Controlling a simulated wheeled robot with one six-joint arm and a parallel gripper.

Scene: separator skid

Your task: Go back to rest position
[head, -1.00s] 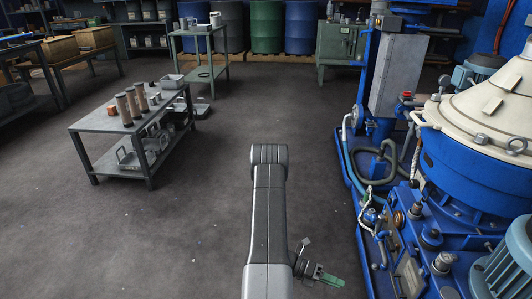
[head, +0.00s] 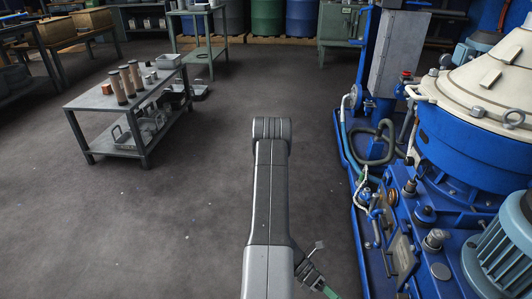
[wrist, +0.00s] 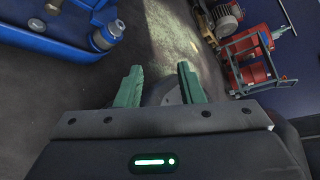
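My arm reaches up the middle of the head view, and my gripper (head: 330,292) shows only in part at the bottom edge, with a bit of green finger. In the wrist view my gripper (wrist: 161,82) has two green fingers standing well apart with nothing between them. The floor and a grey rounded shape show beyond the gap. The blue separator skid (head: 375,268) stands to the right of my arm and gripper, apart from them in the head view.
A low grey workbench (head: 88,98) with brown cylinders and metal parts stands at left. A green table (head: 188,12) and drums (head: 267,18) are at the back. Open floor (head: 180,220) lies left of my arm. The wrist view shows red equipment (wrist: 250,70) at upper right.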

